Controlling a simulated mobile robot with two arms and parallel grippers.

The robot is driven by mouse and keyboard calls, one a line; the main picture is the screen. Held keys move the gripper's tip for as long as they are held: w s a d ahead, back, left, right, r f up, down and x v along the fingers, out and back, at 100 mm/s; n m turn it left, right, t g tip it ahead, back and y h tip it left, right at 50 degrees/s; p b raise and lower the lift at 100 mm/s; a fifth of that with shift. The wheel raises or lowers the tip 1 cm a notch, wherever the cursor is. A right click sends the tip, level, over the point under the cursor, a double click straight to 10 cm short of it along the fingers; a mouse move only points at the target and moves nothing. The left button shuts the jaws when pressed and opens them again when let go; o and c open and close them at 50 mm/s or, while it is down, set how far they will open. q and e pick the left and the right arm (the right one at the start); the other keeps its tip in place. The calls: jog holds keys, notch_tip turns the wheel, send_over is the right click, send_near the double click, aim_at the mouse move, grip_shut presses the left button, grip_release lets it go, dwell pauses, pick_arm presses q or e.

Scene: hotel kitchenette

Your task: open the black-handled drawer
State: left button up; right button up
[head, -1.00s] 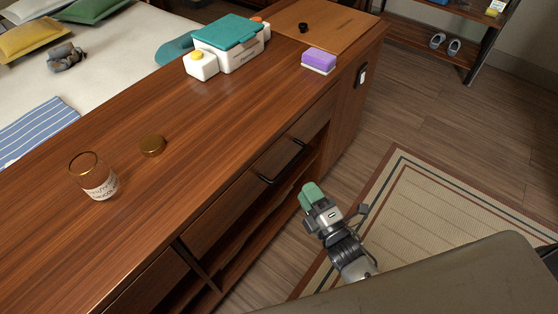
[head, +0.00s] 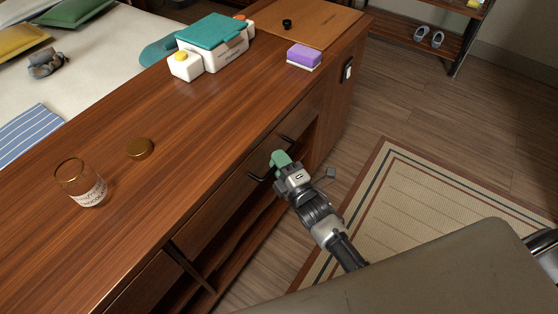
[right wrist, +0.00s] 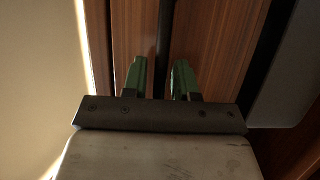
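The wooden drawer (head: 216,213) sits in the long side of the brown cabinet and looks closed. Its black bar handle (head: 256,179) shows at both ends, its middle hidden behind my right gripper (head: 281,159). The green fingertips are at the handle, in front of the drawer. In the right wrist view the two green fingers (right wrist: 160,80) are apart, and a dark vertical bar (right wrist: 165,40), apparently the handle, runs up between them. I cannot tell whether they touch it. My left gripper is not in view.
Open shelf space lies below the drawer. A rug (head: 440,215) and clear floor lie to the right.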

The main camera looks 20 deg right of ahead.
grip_shut()
jog(key=shift+s, duration=0.1)
jog(key=shift+s+d, duration=0.15)
jog(key=shift+d, duration=0.05)
pick_arm(q)
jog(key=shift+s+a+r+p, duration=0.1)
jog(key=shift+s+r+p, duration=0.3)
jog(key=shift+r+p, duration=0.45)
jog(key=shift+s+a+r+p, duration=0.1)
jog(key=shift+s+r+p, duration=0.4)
jog(key=shift+p, duration=0.5)
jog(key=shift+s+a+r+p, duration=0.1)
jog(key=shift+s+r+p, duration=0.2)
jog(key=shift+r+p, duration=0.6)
pick_arm(e)
jog(key=s+d, duration=1.6)
jog(key=s, duration=0.5)
jog(key=shift+s+d, duration=0.25)
jog(key=shift+d, duration=0.1)
jog(key=shift+o, duration=1.1)
grip_release()
